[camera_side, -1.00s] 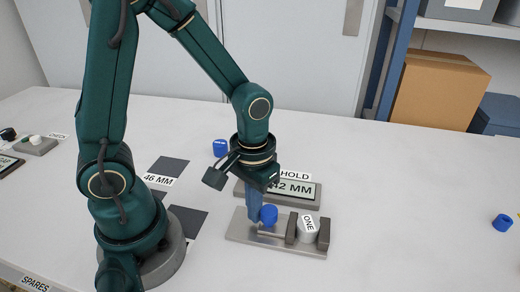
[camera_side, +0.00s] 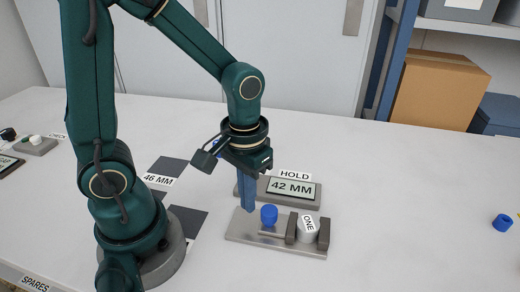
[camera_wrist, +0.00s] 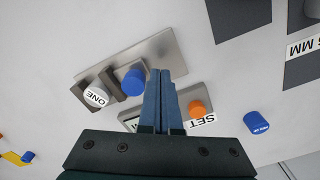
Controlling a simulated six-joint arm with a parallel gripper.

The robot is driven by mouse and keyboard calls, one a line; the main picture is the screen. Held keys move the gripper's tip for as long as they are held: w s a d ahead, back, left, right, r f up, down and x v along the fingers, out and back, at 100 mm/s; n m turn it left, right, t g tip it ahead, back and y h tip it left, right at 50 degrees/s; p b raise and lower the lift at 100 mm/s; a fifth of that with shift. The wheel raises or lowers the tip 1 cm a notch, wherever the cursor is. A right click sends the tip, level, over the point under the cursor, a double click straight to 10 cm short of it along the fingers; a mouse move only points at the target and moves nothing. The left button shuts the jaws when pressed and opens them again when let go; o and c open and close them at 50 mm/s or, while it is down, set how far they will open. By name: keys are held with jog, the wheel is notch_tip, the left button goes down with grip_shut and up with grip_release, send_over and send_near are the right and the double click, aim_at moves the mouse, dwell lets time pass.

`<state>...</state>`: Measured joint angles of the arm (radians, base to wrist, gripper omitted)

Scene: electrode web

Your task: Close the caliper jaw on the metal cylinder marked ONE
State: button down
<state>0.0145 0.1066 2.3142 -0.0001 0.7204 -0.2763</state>
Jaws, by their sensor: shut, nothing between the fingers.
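The metal cylinder marked ONE (camera_side: 308,228) sits between the two grey jaws of the caliper (camera_side: 240,227), with no clear gap visible on either side in the side view. It also shows in the wrist view (camera_wrist: 96,96). The caliper's blue knob (camera_side: 269,214) stands left of the jaws, and in the wrist view (camera_wrist: 134,81) it is just left of my fingers. My gripper (camera_side: 247,209) is shut and empty, its blue fingers pointing down, left of the knob and apart from it. The display (camera_side: 291,188) behind reads 42 MM, with a HOLD label (camera_side: 295,174).
An orange button (camera_wrist: 197,108) is by a SET label (camera_wrist: 201,122) in the wrist view. A blue cylinder (camera_wrist: 256,122) lies near it. Another blue piece (camera_side: 503,223) lies at the far right. Dark squares (camera_side: 187,222) lie left of the caliper.

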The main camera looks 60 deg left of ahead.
jog(key=shift+r, duration=2.65)
jog(key=s+r+m+t, duration=0.3)
jog(key=r+t, duration=0.2)
jog(key=shift+s+a+t, duration=0.15)
jog(key=shift+s+t, duration=0.05)
jog(key=shift+t, duration=0.1)
dwell(2.6)
